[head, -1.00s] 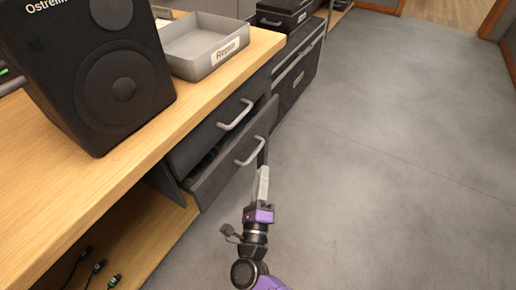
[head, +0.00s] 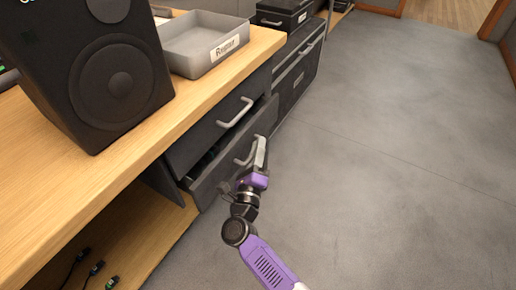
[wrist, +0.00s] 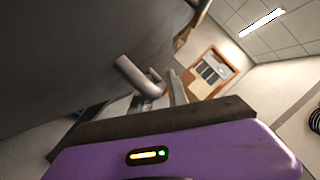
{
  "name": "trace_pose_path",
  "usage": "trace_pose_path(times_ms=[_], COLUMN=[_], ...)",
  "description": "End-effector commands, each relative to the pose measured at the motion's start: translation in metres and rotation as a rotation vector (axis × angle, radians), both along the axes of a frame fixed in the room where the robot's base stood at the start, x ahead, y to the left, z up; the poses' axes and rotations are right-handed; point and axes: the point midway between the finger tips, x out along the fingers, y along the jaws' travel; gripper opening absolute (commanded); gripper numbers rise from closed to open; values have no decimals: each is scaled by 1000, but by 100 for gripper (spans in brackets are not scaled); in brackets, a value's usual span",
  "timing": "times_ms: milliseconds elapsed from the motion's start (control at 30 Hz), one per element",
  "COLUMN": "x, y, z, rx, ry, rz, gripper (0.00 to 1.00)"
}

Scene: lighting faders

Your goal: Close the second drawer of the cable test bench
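The second drawer (head: 228,160) of the wooden-topped bench is the lower dark grey one. It stands partly pulled out, with a dark gap showing behind its front's top edge. Its light grey bar handle (head: 241,160) shows in the head view, and a grey handle (wrist: 132,74) is close up in the wrist view. My gripper (head: 261,150) is right at the drawer front, overlapping the handle's right end. Contact is unclear. In the wrist view my pale fingers (wrist: 176,90) are just right of the handle. Whether they are apart is unclear.
The upper drawer (head: 225,125) looks shut above. A black speaker (head: 115,85) and a grey tray labelled Repair (head: 190,58) stand on the benchtop (head: 130,165). A dark cabinet (head: 297,80) stands beyond. The floor (head: 400,140) to the right is clear.

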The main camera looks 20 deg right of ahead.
Motion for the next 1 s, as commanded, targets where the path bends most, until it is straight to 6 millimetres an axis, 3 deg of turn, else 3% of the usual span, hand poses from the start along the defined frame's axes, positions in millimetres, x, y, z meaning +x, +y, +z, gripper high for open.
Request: trace_pose_path(times_ms=[233, 333, 1000], x=[1, 1, 0], y=[0, 0, 0], z=[1, 1, 1], rx=[0, 0, -1], ry=[0, 0, -1], rz=[0, 0, 0], gripper=[20, 0, 0])
